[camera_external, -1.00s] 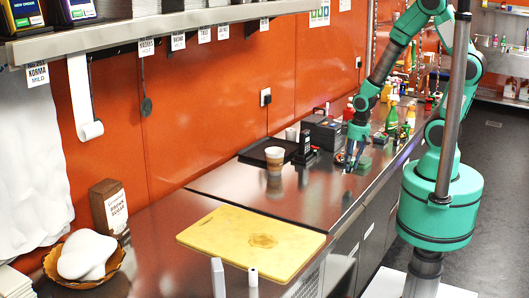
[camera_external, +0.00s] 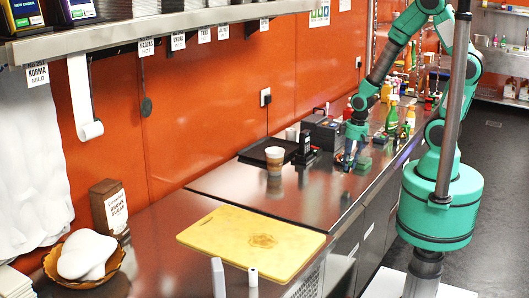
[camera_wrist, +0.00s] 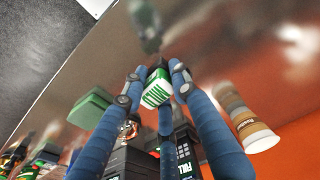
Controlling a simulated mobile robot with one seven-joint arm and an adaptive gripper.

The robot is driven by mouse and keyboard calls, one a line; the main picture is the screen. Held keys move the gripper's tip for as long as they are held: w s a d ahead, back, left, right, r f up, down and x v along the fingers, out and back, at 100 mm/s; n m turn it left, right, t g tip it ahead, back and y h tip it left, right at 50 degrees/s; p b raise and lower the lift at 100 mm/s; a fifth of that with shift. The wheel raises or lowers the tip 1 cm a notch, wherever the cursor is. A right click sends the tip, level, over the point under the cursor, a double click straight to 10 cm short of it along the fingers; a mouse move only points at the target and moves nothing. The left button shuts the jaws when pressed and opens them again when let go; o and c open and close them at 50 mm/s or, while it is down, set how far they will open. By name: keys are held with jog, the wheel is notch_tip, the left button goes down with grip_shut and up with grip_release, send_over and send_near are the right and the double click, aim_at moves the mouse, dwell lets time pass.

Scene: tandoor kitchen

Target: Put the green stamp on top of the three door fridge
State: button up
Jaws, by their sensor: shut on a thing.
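My gripper (camera_external: 350,162) is low over the steel counter in the outside view. In the wrist view my gripper (camera_wrist: 157,76) has its blue fingers closed around the green stamp (camera_wrist: 155,94), a small block with green and white marked faces. The stamp's blurred reflection shows apart from it in the steel, so it appears to be a little above the surface. The stamp is hard to make out in the outside view. The steel counter (camera_external: 290,195) has door fronts (camera_external: 375,236) below it, apparently the three door fridge; its doors are partly hidden by my arm.
A paper cup (camera_external: 274,160) stands near a black tray (camera_external: 256,152) left of my gripper. Another green block (camera_wrist: 92,108) lies close by in the wrist view. Bottles (camera_external: 391,119) stand behind. A yellow cutting board (camera_external: 215,232) lies in front; bare steel lies between.

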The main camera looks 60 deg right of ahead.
jog(key=w+a+r+n+p, duration=0.1)
jog(key=w+a+n, duration=0.3)
jog(key=a, duration=0.7)
jog(key=w+a+r+n+g+p, duration=0.1)
jog(key=w+a+r+n+p, duration=0.1)
jog(key=w+a, duration=0.6)
jog(key=w+a+r+n+p, duration=0.1)
jog(key=w+a+n, duration=0.2)
jog(key=a, duration=1)
jog(key=s+a+f+n+p, duration=0.1)
jog(key=s+a, duration=0.3)
jog(key=a, duration=0.9)
jog(key=s+a+f+n+p, duration=0.1)
jog(key=s+a+n, duration=0.3)
jog(key=a, duration=0.9)
jog(key=s+a+f+n+p, duration=0.1)
jog(key=s+a, duration=0.3)
jog(key=a, duration=0.8)
jog(key=shift+s+a+f+n+g, duration=0.1)
jog(key=shift+a+f+n+g, duration=0.35)
jog(key=shift+n, duration=0.35)
jog(key=shift+w+a+f+p, duration=0.25)
jog(key=shift+w+a, duration=1.2)
jog(key=shift+a, duration=0.8)
jog(key=shift+w+a+f+p, duration=0.25)
jog(key=shift+w+a, duration=1.15)
jog(key=shift+a, duration=0.8)
jog(key=shift+w+a+f+p, duration=0.15)
jog(key=shift+w+a+f, duration=0.15)
jog(key=shift+w+a, duration=1.55)
